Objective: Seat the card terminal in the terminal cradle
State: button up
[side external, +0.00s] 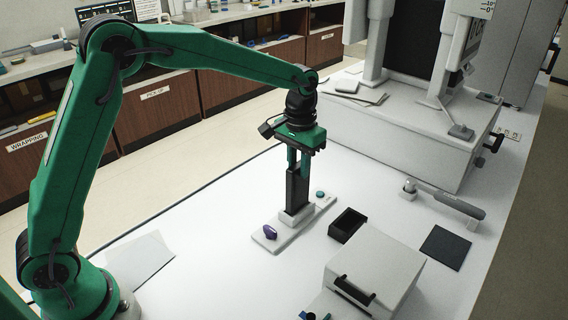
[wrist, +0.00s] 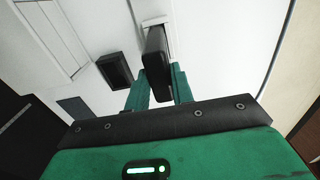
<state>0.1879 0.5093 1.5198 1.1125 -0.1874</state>
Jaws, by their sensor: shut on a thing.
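The card terminal (side external: 297,190) is a dark, slim slab standing upright. It also shows in the wrist view (wrist: 157,62). My gripper (side external: 299,166) points straight down and is shut on its upper part, with a green finger on each side in the wrist view (wrist: 160,88). The terminal cradle (side external: 297,217) is a small white holder on a pale base plate (side external: 288,236); its edge shows in the wrist view (wrist: 153,22). The terminal's lower end is at the cradle's mouth, with the cradle's front wall in front of it. I cannot tell how deep it sits.
A purple piece (side external: 270,232) and a teal round piece (side external: 320,195) lie at either end of the plate. To the right are an open black box (side external: 347,225), a dark pad (side external: 445,248) and a grey-handled tool (side external: 448,201). A white box (side external: 385,262) stands in front.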

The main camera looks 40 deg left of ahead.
jog(key=shift+f, duration=1.3)
jog(key=o, duration=1.1)
jog(key=shift+c, duration=0.2)
jog(key=shift+r, duration=0.1)
notch_tip(320, 180, up, 7)
jog(key=shift+r, duration=0.3)
